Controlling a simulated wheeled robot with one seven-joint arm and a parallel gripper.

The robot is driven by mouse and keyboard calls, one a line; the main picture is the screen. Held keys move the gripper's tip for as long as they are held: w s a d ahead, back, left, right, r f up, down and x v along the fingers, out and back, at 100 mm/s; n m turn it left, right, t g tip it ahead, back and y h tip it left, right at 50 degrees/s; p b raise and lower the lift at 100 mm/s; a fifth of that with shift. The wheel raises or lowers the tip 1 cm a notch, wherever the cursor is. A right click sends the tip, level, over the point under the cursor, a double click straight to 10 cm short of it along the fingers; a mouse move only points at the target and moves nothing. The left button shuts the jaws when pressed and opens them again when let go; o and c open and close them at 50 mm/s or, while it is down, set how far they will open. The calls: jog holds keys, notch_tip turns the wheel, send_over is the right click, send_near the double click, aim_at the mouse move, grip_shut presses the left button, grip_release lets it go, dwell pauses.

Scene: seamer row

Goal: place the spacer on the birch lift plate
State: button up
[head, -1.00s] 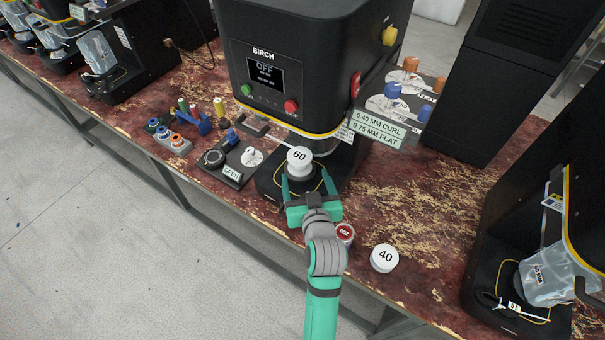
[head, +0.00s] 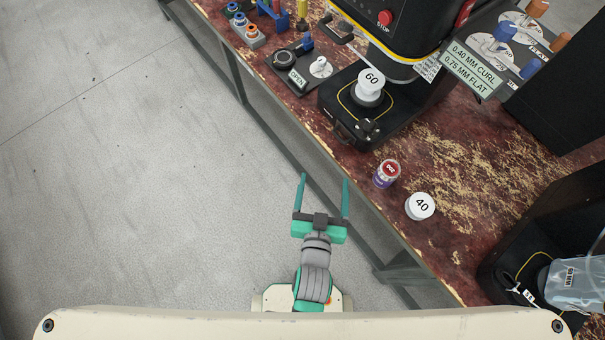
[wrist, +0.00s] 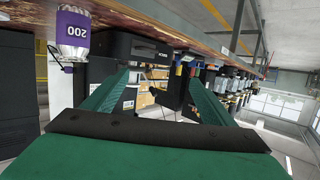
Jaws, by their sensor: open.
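A white spacer marked 60 (head: 371,82) stands upright on the lift plate at the base of the black Birch machine (head: 400,45) in the head view. The plate itself is mostly hidden under it. A second white spacer marked 40 (head: 420,206) lies on the bench to the lower right. My gripper (head: 324,180) is open and empty. It is out over the floor in front of the bench edge, well apart from the spacer marked 60. The wrist view shows the open green fingers (wrist: 163,88) with nothing between them.
A purple can with a red top (head: 386,173) stands near the bench edge; its 200 label shows in the wrist view (wrist: 72,45). A control panel with an OPEN tag (head: 297,77) lies left of the machine. Another black machine with a bagged part (head: 575,283) is at right. The floor is clear.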

jog(key=s+a+r+n+y, duration=0.1)
jog(key=s+a, duration=0.1)
jog(key=s, duration=0.5)
jog(key=s+a+r+y, duration=0.1)
jog(key=s+a+r, duration=0.1)
jog(key=s, duration=0.6)
jog(key=shift+a+r+n+t, duration=0.2)
jog(key=shift+a+n+t, duration=0.2)
jog(key=shift+a, duration=0.35)
